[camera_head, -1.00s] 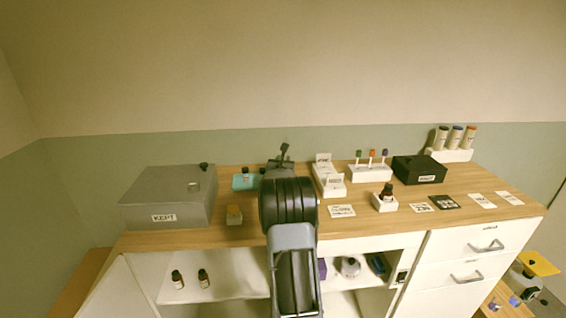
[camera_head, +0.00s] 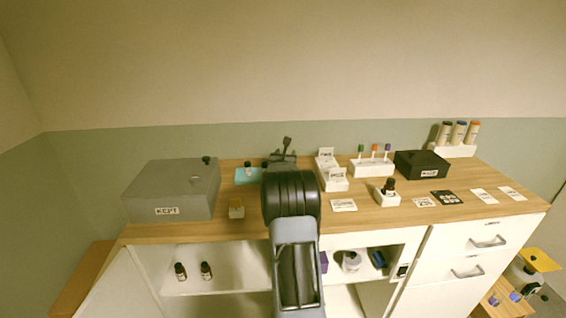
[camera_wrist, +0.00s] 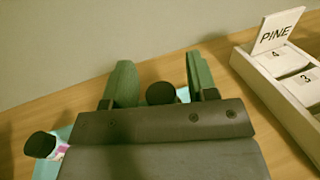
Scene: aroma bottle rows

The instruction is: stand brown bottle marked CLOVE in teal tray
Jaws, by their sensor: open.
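The teal tray (camera_head: 242,182) stands at the back of the counter; part of it also shows at the lower left in the wrist view (camera_wrist: 44,171). A bottle with a black cap and pale label (camera_head: 248,171) stands at its left side; its cap shows in the wrist view (camera_wrist: 41,145). A second black cap (camera_wrist: 160,93) is between the fingers of my gripper (camera_wrist: 158,88), with space on both sides. That bottle's body and label are hidden by my gripper. My gripper is open, over the tray's right side. No CLOVE marking is readable.
A white numbered rack with a PINE card (camera_wrist: 274,36) stands close right of my gripper. The grey KEPT box (camera_head: 170,190) is to the left. A brown bottle (camera_head: 389,186) sits in a white holder; two more (camera_head: 193,271) stand on the shelf below.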

